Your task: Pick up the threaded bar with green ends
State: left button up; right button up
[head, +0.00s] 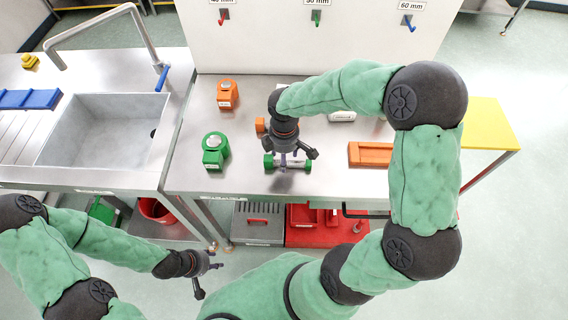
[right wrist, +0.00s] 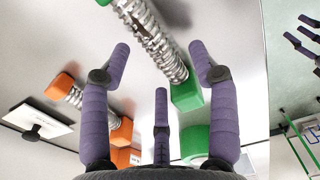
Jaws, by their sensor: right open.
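The threaded bar with green ends (head: 297,163) lies on the steel table in the head view, below my right gripper (head: 291,156). In the right wrist view this bar (right wrist: 152,40) runs diagonally, with a green end (right wrist: 187,95) near the right finger. My right gripper's fingers (right wrist: 160,62) are spread around its silver threaded part, with gaps to it in the picture. Whether any finger touches it cannot be told. My left gripper (head: 208,279) is at the lower left in the head view, away from the table, with its fingers apart and empty.
An orange-ended threaded bar (right wrist: 90,108) lies close by on the table. A green block with a round top (head: 215,150), an orange block (head: 227,94) and an orange tray (head: 370,154) stand around. A sink (head: 105,130) is at left.

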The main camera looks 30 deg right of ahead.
aim_at(300, 162)
jog(key=shift+f, duration=0.45)
grip_shut()
jog(key=shift+r, duration=0.15)
jog(key=shift+r+p, duration=0.3)
jog(key=shift+r, duration=0.3)
jog(key=r, duration=0.1)
jog(key=r+p, duration=0.1)
jog(key=shift+s+d+r, duration=0.1)
jog(key=shift+d+r, duration=0.1)
jog(key=shift+r, duration=0.1)
jog(key=s+d+r+p, duration=0.2)
jog(key=s+d+r, duration=0.7)
jog(key=shift+s+d+p, duration=0.25)
jog(key=shift+d+p, duration=0.1)
jog(key=shift+d, duration=0.05)
